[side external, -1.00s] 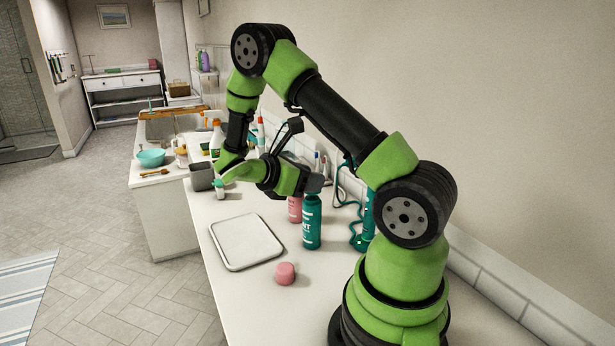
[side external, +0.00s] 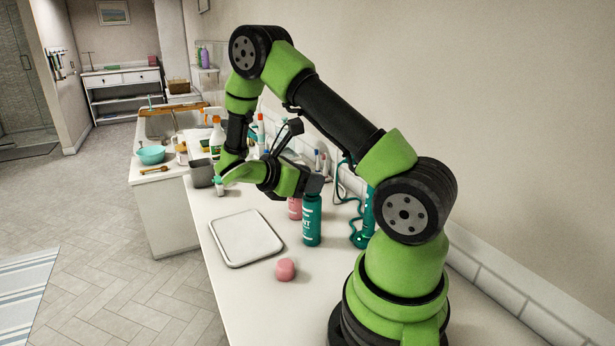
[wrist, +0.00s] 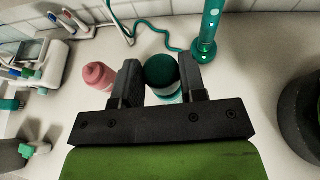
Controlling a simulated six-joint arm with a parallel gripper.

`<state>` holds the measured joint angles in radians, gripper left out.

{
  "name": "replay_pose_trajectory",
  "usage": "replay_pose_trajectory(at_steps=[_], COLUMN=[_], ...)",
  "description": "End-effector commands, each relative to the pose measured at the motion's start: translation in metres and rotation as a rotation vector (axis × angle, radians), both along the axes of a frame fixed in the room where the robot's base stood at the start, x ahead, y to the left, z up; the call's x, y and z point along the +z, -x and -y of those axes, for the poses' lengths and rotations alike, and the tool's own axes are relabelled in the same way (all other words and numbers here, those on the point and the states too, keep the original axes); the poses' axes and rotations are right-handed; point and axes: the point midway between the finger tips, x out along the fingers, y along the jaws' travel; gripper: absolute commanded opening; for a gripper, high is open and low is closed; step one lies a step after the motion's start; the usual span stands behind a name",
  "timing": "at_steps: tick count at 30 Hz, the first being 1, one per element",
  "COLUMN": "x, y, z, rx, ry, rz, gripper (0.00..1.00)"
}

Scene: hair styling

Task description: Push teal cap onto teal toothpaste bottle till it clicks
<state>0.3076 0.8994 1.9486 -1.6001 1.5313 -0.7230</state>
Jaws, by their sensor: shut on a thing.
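The teal toothpaste bottle (side external: 312,222) stands upright on the counter, to the right of the white tray.
A pink bottle (wrist: 98,75) stands close beside my left finger. A teal device with a coiled cord (wrist: 207,35) stands behind. The white tray (side external: 246,238) and a pink round cap (side external: 286,269) lie in front. The counter's front right is clear.

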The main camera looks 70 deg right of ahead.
Motion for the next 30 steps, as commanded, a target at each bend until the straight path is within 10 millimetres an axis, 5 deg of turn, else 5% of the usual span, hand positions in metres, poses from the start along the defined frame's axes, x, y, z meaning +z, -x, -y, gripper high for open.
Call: replay_pose_trajectory(at_steps=[30], x=[-0.0091], y=[-0.0001], z=[0.0000], rx=[0.000], ry=[-0.001], rz=[-0.001], gripper=[0.17])
